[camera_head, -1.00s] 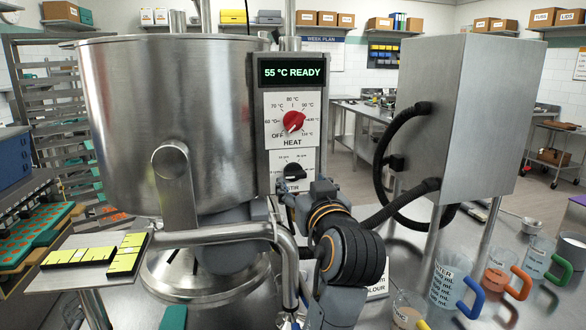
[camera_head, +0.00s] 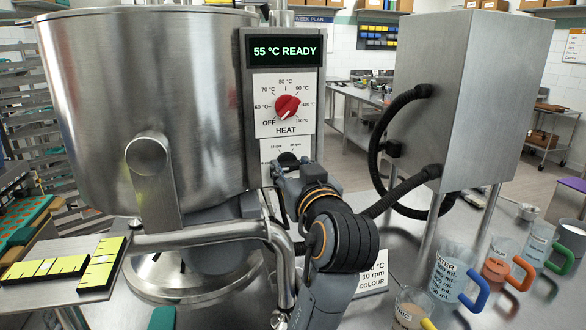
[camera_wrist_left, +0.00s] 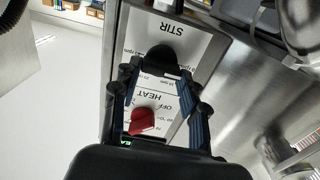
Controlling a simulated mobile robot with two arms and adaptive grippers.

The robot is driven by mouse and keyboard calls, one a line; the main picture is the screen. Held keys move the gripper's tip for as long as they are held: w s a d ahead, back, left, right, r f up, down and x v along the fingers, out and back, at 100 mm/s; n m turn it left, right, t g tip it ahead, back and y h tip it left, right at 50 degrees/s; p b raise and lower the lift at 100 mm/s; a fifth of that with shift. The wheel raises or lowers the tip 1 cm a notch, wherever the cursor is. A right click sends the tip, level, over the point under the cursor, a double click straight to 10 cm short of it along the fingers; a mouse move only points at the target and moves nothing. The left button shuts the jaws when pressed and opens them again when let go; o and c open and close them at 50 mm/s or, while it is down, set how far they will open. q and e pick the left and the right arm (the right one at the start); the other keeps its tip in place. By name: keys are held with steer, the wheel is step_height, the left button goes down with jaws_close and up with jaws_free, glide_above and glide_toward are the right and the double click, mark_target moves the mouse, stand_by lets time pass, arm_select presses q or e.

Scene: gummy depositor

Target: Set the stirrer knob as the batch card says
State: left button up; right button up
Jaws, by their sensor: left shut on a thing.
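The black stirrer knob (camera_head: 288,158) sits on the STIR dial under the red HEAT knob (camera_head: 287,106). In the left wrist view the stirrer knob (camera_wrist_left: 163,56) lies between my left fingertips. My left gripper (camera_head: 290,172) is shut on it. Only the top of the STIR scale shows in the head view; the rest is behind my gripper. The white batch card (camera_head: 373,281) stands low behind my left arm. My right gripper is out of view.
The display (camera_head: 287,51) reads "55 °C READY". A large steel kettle (camera_head: 170,90) and its pipe (camera_head: 200,237) are left of the panel. A steel box (camera_head: 465,85) with black hoses is at right. Several measuring jugs, one marked WATER (camera_head: 452,278), stand front right.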

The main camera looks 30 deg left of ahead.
arm_select(q)
steer(key=shift+m+p, duration=0.45)
steer(key=shift+m, duration=0.05)
steer(key=shift+r+m+p, duration=0.15)
steer(key=shift+m+p, duration=0.85)
steer(key=shift+p, duration=0.05)
steer(key=m+p, duration=0.6)
steer(key=shift+w+d, duration=0.1)
steer(key=shift+w, duration=0.05)
steer(key=shift+f+m+p, duration=0.2)
steer(key=shift+m+p, duration=1.2)
steer(key=shift+m, duration=0.1)
steer(key=o, duration=1.1)
steer(key=shift+f, duration=0.1)
steer(key=shift+o, duration=0.2)
